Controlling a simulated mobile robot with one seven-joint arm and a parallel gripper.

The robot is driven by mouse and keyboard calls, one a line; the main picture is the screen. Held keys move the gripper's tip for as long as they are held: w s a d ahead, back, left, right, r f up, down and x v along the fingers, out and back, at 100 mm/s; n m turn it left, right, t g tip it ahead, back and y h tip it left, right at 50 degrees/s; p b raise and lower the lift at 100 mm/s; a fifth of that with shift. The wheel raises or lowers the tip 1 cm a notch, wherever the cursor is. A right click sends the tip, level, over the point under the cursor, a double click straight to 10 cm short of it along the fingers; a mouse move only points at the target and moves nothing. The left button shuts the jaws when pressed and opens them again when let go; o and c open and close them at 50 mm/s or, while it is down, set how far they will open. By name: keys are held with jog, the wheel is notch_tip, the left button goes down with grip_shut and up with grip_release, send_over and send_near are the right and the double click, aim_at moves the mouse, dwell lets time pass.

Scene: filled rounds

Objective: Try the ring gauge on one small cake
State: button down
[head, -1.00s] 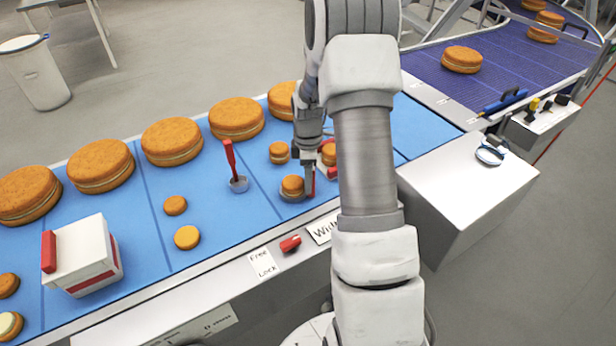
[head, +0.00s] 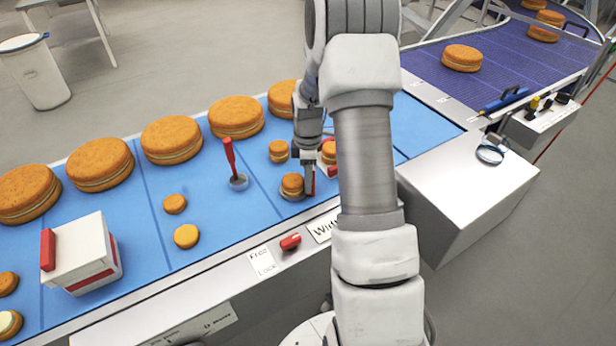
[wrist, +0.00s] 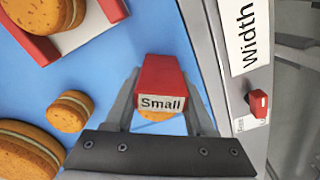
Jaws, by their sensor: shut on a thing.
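My gripper (head: 309,186) is low over the blue belt (head: 205,222), shut on the red handle of the ring gauge, marked "Small" (wrist: 160,88) in the wrist view. A small orange cake (head: 292,182) stands just left of the fingers in the head view. A pale ring edge (head: 291,196) shows at its foot and seems to lie around it; how closely it fits cannot be told. In the wrist view only a sliver of cake (wrist: 155,115) shows below the handle. A second gauge with an upright red handle (head: 230,155) stands on the belt to the left.
Several large cakes (head: 172,141) line the far side. Other small cakes (head: 186,236) stand left, and one (head: 279,151) stands just behind. A white box (head: 85,255) is at the left. A red knob (head: 290,242) sits on the front rail. Bare belt lies between.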

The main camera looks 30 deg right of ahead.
jog(key=shift+r, duration=0.2)
jog(key=shift+r+p, duration=3.15)
jog(key=shift+r, duration=1.6)
